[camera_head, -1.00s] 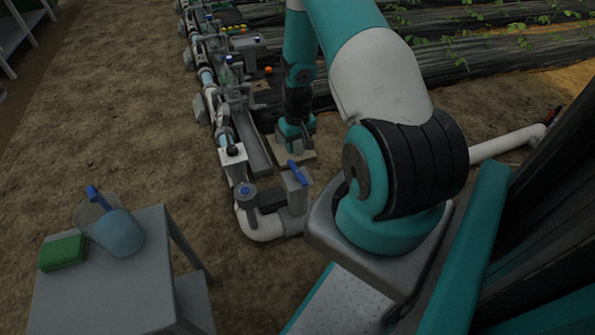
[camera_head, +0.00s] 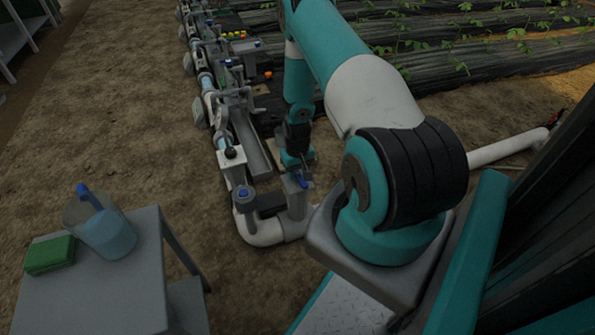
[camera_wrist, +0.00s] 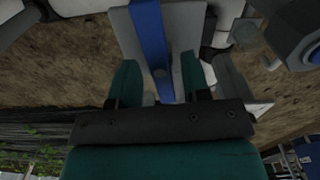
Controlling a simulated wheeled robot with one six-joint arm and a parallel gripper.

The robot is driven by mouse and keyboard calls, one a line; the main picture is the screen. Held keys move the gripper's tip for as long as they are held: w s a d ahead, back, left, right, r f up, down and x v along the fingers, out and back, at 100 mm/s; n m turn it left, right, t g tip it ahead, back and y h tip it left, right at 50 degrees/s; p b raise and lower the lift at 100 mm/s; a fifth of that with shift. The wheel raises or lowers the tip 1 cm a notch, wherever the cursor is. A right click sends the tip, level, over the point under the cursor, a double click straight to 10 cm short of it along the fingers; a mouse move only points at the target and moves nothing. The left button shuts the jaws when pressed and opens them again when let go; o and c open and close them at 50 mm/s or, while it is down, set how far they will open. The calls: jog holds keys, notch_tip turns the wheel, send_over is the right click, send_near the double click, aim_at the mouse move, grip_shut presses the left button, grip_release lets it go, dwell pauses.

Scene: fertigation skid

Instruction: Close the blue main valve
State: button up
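The blue main valve has a blue lever handle (camera_head: 303,181) on top of a grey valve block (camera_head: 296,200) at the near end of the pipe run. In the wrist view the blue lever (camera_wrist: 152,40) runs from the top edge down between my fingers, over a grey plate. My gripper (camera_wrist: 158,85) is open, with one teal finger on each side of the lever's end and visible gaps to it. In the head view my gripper (camera_head: 294,163) is just behind the handle and partly merges with it; contact cannot be told there.
A grey table (camera_head: 100,285) at the lower left carries a green box (camera_head: 50,254) and a clear jug (camera_head: 108,234) of blue liquid. Pipes and fittings extend to the back left. A white pipe elbow (camera_head: 262,232) lies by the valve. Bare soil is open left of the pipes.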

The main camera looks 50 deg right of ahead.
aim_at(297, 173)
grip_shut()
jog(key=shift+m, duration=0.7)
jog(key=shift+o, duration=0.8)
grip_release()
notch_tip(297, 173, up, 17)
jog(key=p, duration=0.5)
jog(key=shift+r, duration=0.2)
